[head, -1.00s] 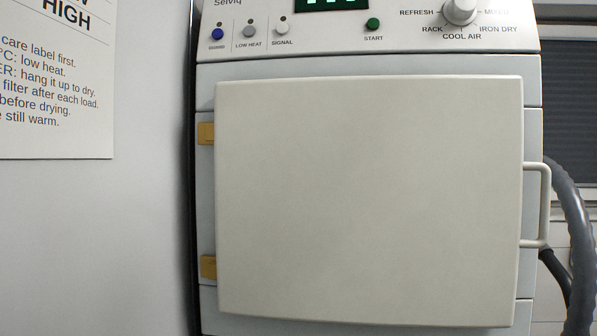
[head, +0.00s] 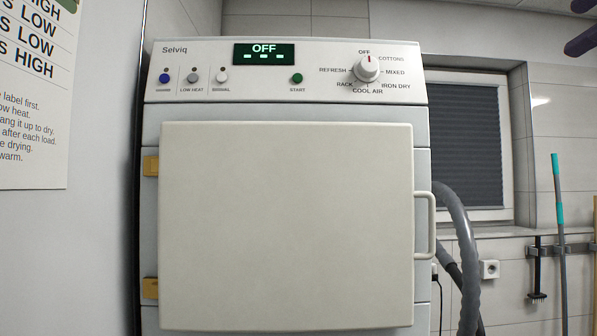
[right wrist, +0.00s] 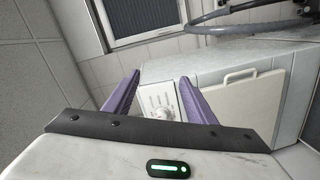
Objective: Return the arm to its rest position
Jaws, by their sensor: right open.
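The dryer (head: 286,222) stands in the middle of the head view with its square cream door closed. The door handle (head: 430,225) is on the right side and the hinges are on the left. The display (head: 264,54) reads OFF, and the dial (head: 366,69) points up at OFF. My right gripper (head: 572,27) shows partly at the upper right corner, apart from the dryer. In the right wrist view its two purple fingers (right wrist: 160,77) are spread with nothing between them; the dial and door show beyond. My left gripper is not in view.
A grey hose (head: 463,255) curves down at the dryer's right, by a wall socket (head: 489,269). A window blind (head: 465,145) is behind. A teal-gripped pole (head: 558,190) and a brush hang on a wall rail at right. A notice (head: 35,95) is on the left wall.

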